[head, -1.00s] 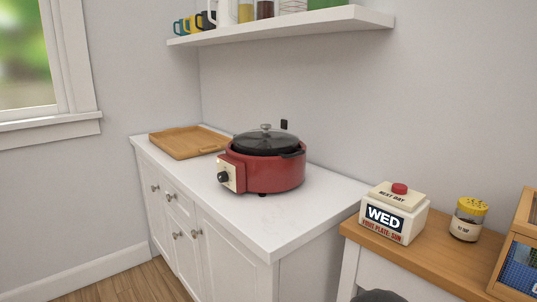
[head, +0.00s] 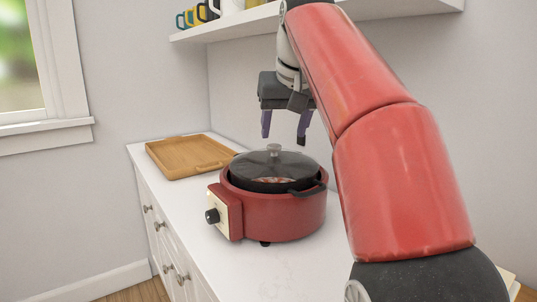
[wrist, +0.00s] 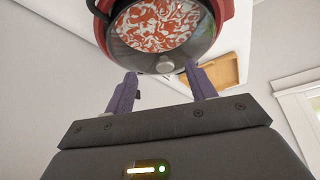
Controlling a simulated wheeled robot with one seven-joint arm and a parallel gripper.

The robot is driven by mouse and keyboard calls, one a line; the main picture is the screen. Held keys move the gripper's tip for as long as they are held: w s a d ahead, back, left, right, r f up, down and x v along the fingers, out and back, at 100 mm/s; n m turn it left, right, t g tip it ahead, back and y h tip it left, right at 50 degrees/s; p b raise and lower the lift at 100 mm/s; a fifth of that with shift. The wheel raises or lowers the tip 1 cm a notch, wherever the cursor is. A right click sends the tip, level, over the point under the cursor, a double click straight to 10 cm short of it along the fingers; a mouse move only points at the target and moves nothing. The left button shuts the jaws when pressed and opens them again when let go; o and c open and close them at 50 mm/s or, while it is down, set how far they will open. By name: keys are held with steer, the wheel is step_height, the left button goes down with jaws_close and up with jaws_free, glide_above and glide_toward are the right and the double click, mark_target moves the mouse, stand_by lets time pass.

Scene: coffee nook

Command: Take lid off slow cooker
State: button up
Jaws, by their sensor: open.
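The red slow cooker (head: 285,217) stands on the white counter with its dial facing front left. Its dark glass lid (head: 262,166) sits on the pot, with a grey knob (head: 273,149) on top. My gripper (head: 284,139) is open and empty, above and slightly behind the lid, apart from it. In the wrist view the fingers of my gripper (wrist: 160,85) are spread, with the knob (wrist: 166,66) showing between and beyond their tips. Red and white food shows through the glass lid (wrist: 140,61). My arm hides the counter's right side in the head view.
A wooden tray (head: 185,160) lies on the counter left of the cooker, and also shows in the wrist view (wrist: 226,67). A shelf (head: 240,27) with mugs is on the wall above. Bare counter (head: 262,268) lies in front of the cooker.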

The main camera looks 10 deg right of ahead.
mark_target(275, 146)
steer(key=shift+w+a+r, duration=0.15)
steer(key=shift+w+r, duration=0.05)
steer(key=shift+w, duration=0.3)
steer(key=shift+w+a+r, duration=0.1)
steer(key=shift+w+r, duration=0.1)
steer(key=shift+w, duration=0.3)
steer(key=b+x, duration=0.1)
steer(key=x, duration=0.2)
steer(key=b+x, duration=0.1)
steer(key=x, duration=0.3)
steer(key=shift+w+d+f, duration=0.1)
steer(key=shift+w+f, duration=0.05)
steer(key=shift+w, duration=0.25)
steer(key=shift+c, duration=0.3)
steer(key=c, duration=1.2)
steer(key=shift+o, duration=0.2)
